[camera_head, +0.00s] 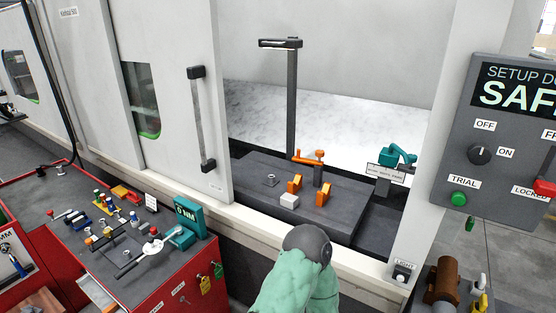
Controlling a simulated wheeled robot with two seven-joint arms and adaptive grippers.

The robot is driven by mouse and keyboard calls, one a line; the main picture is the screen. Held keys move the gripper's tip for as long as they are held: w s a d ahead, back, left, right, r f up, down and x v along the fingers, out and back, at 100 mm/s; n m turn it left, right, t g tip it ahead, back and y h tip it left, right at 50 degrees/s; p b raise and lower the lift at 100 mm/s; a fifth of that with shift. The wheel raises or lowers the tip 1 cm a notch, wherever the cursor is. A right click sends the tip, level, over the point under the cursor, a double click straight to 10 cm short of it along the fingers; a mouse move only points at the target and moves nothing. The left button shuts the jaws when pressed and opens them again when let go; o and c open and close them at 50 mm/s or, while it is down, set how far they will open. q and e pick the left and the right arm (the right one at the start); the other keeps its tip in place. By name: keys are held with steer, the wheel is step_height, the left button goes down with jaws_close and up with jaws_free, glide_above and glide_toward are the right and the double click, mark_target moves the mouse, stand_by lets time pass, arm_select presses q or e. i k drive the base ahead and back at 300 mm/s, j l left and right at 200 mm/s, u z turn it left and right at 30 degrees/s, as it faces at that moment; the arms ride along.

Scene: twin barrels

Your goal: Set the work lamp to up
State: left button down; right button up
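The work lamp (280,43) is a dark bar-shaped head on top of a dark upright post (292,100), inside the machine behind the open door. The head reaches left from the post and shows a thin pale strip. A small switch (401,273) under a "LIGHT" label sits on the white frame at the lower right; its position is too small to tell. A green-covered part of one of my arms (300,275) with a dark rounded end shows at the bottom centre, apart from both. No gripper fingers are visible.
The grey machine table holds orange clamps (295,184) and a pale block (289,201). A sliding door (190,150) stands at the left. A control panel (500,140) is at the right. A red tool cabinet (160,296) is at the lower left.

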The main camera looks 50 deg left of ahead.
mark_target(273, 43)
steer(key=u, duration=1.6)
